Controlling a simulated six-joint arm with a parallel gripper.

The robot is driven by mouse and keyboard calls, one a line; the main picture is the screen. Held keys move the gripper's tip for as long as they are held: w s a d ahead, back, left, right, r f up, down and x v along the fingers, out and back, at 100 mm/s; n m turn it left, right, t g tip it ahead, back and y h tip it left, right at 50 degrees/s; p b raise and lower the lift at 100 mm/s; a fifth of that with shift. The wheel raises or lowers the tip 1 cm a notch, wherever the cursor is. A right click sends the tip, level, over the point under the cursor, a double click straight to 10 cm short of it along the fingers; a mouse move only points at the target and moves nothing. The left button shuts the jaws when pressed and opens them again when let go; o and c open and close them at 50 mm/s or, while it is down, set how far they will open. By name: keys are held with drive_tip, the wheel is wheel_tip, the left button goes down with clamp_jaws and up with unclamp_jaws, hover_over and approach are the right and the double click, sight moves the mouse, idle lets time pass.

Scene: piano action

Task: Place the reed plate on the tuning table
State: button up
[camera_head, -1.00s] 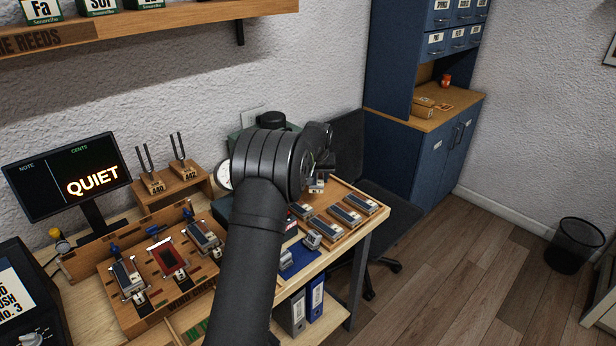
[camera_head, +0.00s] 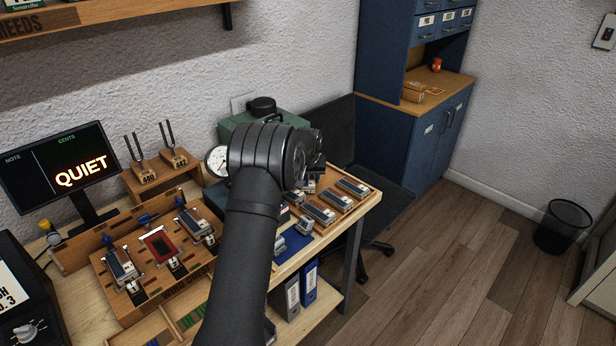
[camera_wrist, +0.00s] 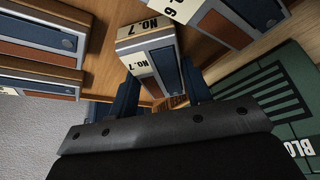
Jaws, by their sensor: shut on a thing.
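In the wrist view my gripper (camera_wrist: 160,86) has its two dark blue fingers closed on either side of a reed plate (camera_wrist: 147,44) with a "No. 7" label, a pale frame and a blue strip. Wooden tray surface shows close beneath it; I cannot tell whether the plate touches it. In the head view my gripper (camera_head: 314,166) is over the far part of the plate tray, and my arm hides most of the held plate. The wooden block marked "WIND CHEST" (camera_head: 196,272), with three clamped stations, stands left of my arm. I cannot tell which surface is the tuning table.
Other reed plates (camera_head: 320,212) lie in the wooden tray (camera_head: 366,205), close beside my gripper. A blue mat (camera_head: 293,242) lies in front. A green case (camera_head: 234,124), a round gauge (camera_head: 217,161) and tuning forks (camera_head: 142,173) stand behind. The screen (camera_head: 80,168) reads "QUIET".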

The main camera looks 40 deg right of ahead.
drive_tip(key=shift+f, duration=0.25)
drive_tip(key=o, duration=1.2)
drive_tip(key=v, duration=1.7)
drive_tip(key=shift+s+r, duration=0.1)
drive_tip(key=shift+r, duration=0.1)
drive_tip(key=shift+f, duration=0.1)
drive_tip(key=x, duration=1.7)
drive_tip(key=shift+f, duration=0.1)
